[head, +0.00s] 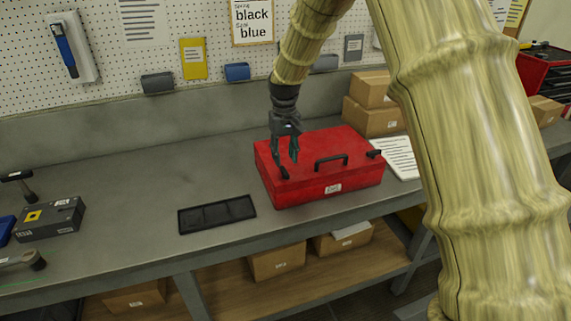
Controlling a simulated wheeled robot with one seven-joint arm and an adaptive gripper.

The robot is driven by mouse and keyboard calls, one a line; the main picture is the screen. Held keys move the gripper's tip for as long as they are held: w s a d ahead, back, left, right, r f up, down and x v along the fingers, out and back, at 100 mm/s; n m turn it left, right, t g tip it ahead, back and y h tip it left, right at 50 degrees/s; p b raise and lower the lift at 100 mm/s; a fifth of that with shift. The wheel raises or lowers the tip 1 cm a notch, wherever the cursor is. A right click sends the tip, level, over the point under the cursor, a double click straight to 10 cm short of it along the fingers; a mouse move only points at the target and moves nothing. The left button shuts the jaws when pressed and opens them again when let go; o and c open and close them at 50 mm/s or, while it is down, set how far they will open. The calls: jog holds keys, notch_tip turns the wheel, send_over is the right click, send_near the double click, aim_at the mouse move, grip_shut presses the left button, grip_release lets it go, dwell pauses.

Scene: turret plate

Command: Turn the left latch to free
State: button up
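A closed red toolbox (318,186) sits on the workbench, with a black carry handle (331,160) at the middle of its lid. The left latch (283,172) is a small dark piece near the lid's left front edge, partly hidden by my fingers. The right latch (374,154) is a similar dark piece at the lid's right side. My gripper (286,158) points down over the left part of the lid, just above and behind the left latch. Its two fingers are apart with red lid showing between them. Whether a finger touches the latch cannot be told.
A shallow black tray (217,214) lies left of the toolbox. Cardboard boxes (372,119) and a white sheet (396,157) are behind and right of it. A dark box (49,218) stands far left. The bench (130,190) is mostly clear between.

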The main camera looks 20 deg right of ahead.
notch_tip(320, 180, up, 7)
dwell(0.3)
